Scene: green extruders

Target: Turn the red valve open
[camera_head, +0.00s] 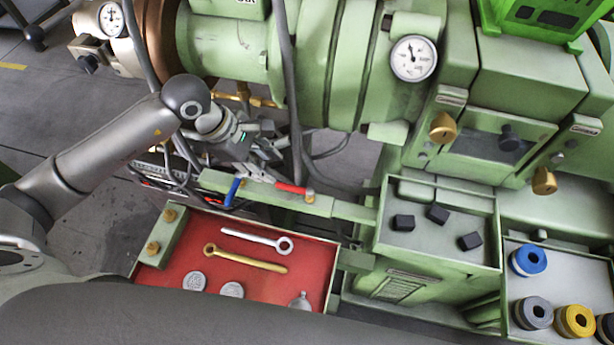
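The red valve handle (294,189) lies along the green bar (262,190), its brass pivot at the handle's right end. A blue valve handle (233,192) sits on the same bar to its left and points across the bar. My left gripper (272,170) comes in from the upper left and is just behind and left of the red handle. Its fingers look spread apart with nothing between them. They appear close to the red handle, but I cannot tell whether they touch it. My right gripper is out of view.
A red-lined tray (310,255) with a silver wrench (257,240) and a gold wrench (245,259) lies in front of the bar. Cables hang close beside my gripper. The green extruder (350,60) with a gauge (414,58) stands behind.

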